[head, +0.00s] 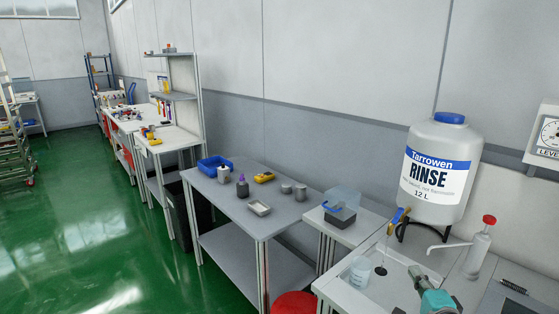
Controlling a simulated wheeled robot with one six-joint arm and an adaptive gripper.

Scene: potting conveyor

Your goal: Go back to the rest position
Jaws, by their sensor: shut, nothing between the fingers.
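I cannot make out my gripper or its fingertips in the head view. A teal and grey object (435,299) shows at the bottom edge, right of centre, over the white bench. It is cut off by the frame, and I cannot tell whether it is a tool or part of my arm. The task names no other object.
A grey table (235,205) holds a blue bin (215,163), a yellow device and small containers. A white rinse tank (439,170) stands by a basin with a beaker (360,270). A red round top (294,303) is below. Green floor (90,220) is open at left.

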